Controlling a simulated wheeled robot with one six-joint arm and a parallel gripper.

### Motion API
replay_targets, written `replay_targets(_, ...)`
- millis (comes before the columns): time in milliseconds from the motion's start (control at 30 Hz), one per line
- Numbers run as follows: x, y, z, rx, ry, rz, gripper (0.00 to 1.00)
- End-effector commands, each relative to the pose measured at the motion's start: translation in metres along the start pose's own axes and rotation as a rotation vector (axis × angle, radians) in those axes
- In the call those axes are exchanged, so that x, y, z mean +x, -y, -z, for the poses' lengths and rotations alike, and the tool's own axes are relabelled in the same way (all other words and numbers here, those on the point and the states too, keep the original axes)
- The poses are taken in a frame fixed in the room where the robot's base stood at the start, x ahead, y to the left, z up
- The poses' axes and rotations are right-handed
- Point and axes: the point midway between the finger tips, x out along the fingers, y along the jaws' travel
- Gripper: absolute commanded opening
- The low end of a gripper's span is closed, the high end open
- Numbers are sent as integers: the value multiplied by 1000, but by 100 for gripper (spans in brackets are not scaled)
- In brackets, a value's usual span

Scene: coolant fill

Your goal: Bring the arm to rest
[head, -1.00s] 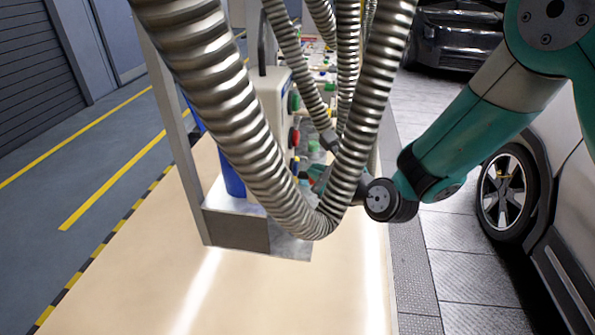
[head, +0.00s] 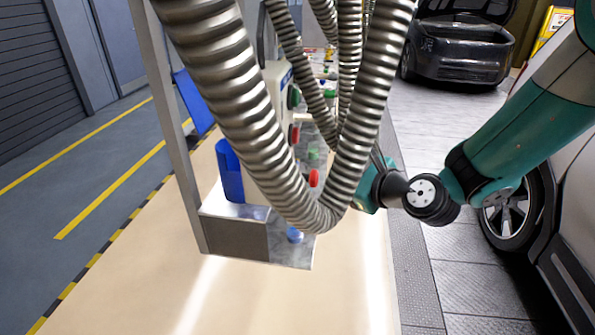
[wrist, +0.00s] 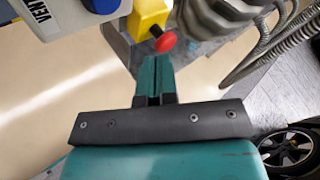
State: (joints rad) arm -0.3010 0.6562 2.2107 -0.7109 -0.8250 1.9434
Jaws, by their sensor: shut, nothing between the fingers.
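My gripper (wrist: 155,65) shows in the wrist view with its teal fingers together and nothing between them. Its tips point toward a yellow block (wrist: 148,18) with a red knob (wrist: 165,42); I cannot tell the exact gap. In the head view my arm comes in from the right. Its dark wrist joint is right of the hanging metal hoses, and the gripper's fingers are hidden behind them.
Ribbed metal hoses (head: 235,110) hang across the head view's middle. Behind them a bench unit carries red and green knobs and a blue container (head: 229,172). A light car (head: 565,215) stands close on the right; a dark car (head: 462,50) stands farther back.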

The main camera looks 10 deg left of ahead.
Motion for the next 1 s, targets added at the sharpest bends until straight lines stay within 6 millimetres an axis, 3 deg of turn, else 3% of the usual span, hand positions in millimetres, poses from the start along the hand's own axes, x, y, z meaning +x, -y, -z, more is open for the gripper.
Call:
replay_targets(467,0,0,-1,-7,0,-3,0)
replay_targets(567,-6,-4,-5,-95,-8,-40,0)
replay_targets(633,-17,-10,-12,-242,-17,-101,0)
replay_targets(767,-56,-33,-23,-674,-26,-293,0)
replay_targets(1000,-167,-84,-13,-1524,109,-754,0)
